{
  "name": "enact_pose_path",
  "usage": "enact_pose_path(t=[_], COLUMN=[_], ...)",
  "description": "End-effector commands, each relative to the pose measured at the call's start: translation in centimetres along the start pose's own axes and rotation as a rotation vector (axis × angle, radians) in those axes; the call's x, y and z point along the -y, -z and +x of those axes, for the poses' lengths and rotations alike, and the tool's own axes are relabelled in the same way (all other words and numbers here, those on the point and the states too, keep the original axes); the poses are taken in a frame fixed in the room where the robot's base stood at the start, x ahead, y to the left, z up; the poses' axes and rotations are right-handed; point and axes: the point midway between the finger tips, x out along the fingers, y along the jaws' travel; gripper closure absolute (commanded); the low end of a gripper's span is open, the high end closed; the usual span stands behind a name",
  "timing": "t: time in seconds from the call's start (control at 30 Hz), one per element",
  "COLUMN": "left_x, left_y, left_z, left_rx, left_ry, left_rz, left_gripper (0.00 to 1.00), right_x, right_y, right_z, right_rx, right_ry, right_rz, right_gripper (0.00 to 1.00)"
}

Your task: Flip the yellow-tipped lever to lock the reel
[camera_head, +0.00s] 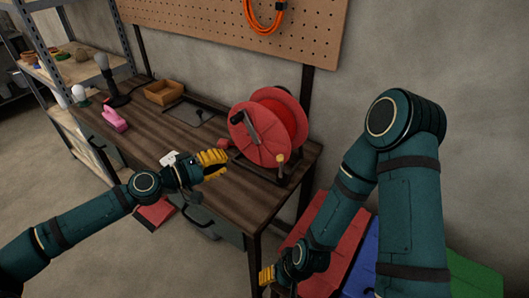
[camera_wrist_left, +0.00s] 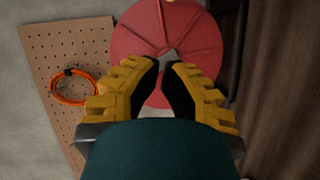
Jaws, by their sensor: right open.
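The red reel (camera_head: 258,140) stands on the right end of the wooden workbench, with a black crank handle on its face. A small lever with a yellowish tip (camera_head: 281,158) stands at the reel's lower right. My left gripper (camera_head: 222,164) is to the left of the reel, apart from the lever, empty and partly open. In the left wrist view, the reel's red disc (camera_wrist_left: 150,30) lies beyond the left fingertips (camera_wrist_left: 165,68), and the lever cannot be made out. My right gripper (camera_head: 268,275) is low, in front of the bench's right end, below the reel; it is open.
A pink object (camera_head: 114,118) and a dark lamp-like stand (camera_head: 108,75) are further left. An orange cable (camera_head: 264,18) hangs on the pegboard. Red, blue and green surfaces (camera_head: 362,265) lie at right.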

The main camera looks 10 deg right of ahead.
Motion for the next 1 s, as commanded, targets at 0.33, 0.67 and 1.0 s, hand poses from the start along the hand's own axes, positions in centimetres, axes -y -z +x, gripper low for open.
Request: enact_pose_path(t=[0.33,0.67,1.0], left_x=[0.0,0.0,0.0], left_y=[-0.1,-0.2,-1.9], left_z=[1.1,7.0,11.9], left_rx=[0.003,0.005,0.004], left_ry=[0.0,0.0,0.001], left_rz=[0.0,0.0,0.001], left_gripper=[1.0,1.0,1.0], right_x=[0.0,-0.1,-0.1], right_y=[0.0,-0.1,-0.1], right_z=[0.0,0.2,0.2], right_rx=[0.0,0.002,0.002], right_ry=[0.0,0.0,0.0], right_rz=[0.0,-0.001,-0.001], right_gripper=[0.44,0.44,0.44])
